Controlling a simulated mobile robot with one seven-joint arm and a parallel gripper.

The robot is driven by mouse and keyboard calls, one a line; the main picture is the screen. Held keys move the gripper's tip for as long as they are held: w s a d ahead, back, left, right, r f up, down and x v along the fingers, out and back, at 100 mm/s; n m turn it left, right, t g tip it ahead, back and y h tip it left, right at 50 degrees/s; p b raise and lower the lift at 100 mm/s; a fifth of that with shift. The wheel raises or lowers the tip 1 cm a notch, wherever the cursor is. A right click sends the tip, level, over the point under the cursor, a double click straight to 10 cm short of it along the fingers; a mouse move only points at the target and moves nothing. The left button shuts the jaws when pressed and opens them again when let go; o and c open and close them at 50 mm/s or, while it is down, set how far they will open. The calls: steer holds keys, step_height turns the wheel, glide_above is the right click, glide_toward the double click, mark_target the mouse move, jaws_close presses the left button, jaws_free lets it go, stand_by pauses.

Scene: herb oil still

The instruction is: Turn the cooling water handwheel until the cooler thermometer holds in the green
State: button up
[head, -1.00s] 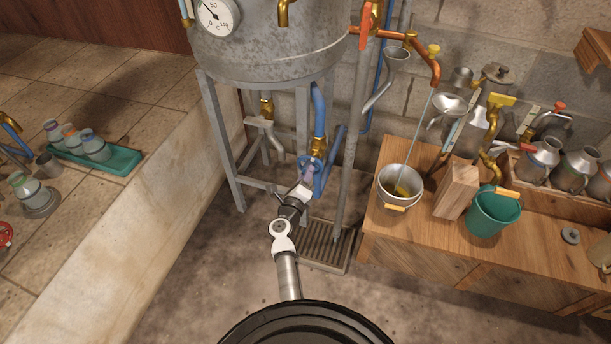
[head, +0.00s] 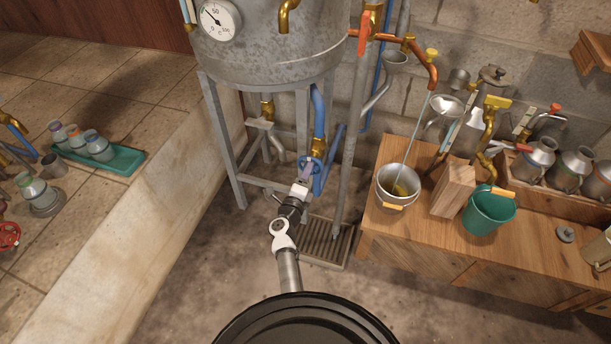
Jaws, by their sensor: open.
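The blue cooling water handwheel (head: 317,180) is on the blue pipe (head: 318,112) below the grey metal tank (head: 270,45). My gripper (head: 305,172) is open at the wheel's left side, its fingers overlapping the rim in the head view. I cannot tell whether they touch it, and the gripper hides part of the wheel. A round white thermometer (head: 220,19) is on the tank's upper left. Its dark needle points up and left, below the 50 mark. No green band can be made out on the dial.
At right, a wooden bench (head: 415,250) holds a metal bucket (head: 383,187), a green bucket (head: 489,212) and several cans. A low pale wall (head: 110,245) runs along the left.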

steer(key=shift+s, duration=0.1)
steer(key=p+v, duration=0.2)
steer(key=v, duration=1.1)
steer(key=shift+s, duration=0.3)
steer(key=shift+a, duration=0.15)
